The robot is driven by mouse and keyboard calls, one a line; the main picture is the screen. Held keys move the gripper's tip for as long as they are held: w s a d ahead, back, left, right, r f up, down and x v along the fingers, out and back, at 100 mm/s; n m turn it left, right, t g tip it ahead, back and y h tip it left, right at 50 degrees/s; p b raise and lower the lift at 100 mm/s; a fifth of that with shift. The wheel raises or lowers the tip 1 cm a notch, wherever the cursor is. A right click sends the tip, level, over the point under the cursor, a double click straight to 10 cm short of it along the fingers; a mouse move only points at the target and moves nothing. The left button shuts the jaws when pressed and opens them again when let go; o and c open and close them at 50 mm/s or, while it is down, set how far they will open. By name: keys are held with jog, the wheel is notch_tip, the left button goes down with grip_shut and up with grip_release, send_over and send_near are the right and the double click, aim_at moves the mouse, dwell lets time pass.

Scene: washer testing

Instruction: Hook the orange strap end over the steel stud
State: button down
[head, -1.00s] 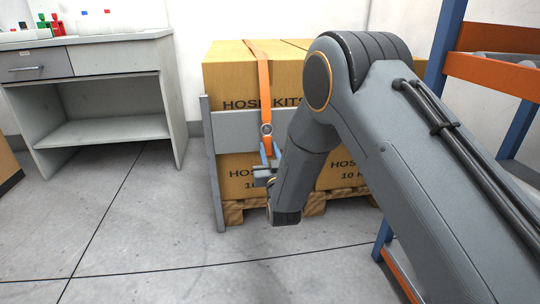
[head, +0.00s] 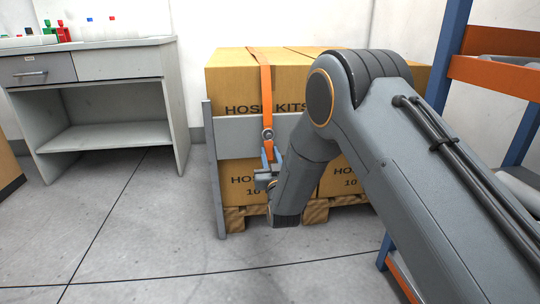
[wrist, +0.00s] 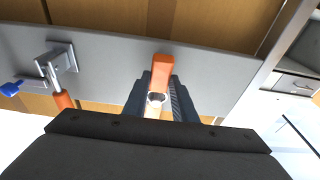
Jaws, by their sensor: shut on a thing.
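The orange strap (head: 265,92) runs down the front of the hose-kit boxes and across the grey rail (head: 236,134). A round steel piece (head: 267,134) shows on the strap in front of the rail; I cannot tell whether it is a ring or the stud. My gripper (head: 267,163) is shut on the orange strap end just below it. In the wrist view, the orange strap end (wrist: 162,66) sticks out past my gripper's fingers (wrist: 154,92), in front of the rail, with a small metal ring-like piece between them. No separate steel stud can be made out.
In the wrist view, a steel bracket with a lever (wrist: 58,62) and a blue tip sits on the rail. The cardboard boxes (head: 228,80) stand on a wooden pallet. An orange-and-blue rack (head: 500,75) stands right, a grey bench (head: 112,110) left. Floor between is clear.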

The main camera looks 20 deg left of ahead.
dwell(0.3)
jog(key=c, duration=1.4)
grip_release()
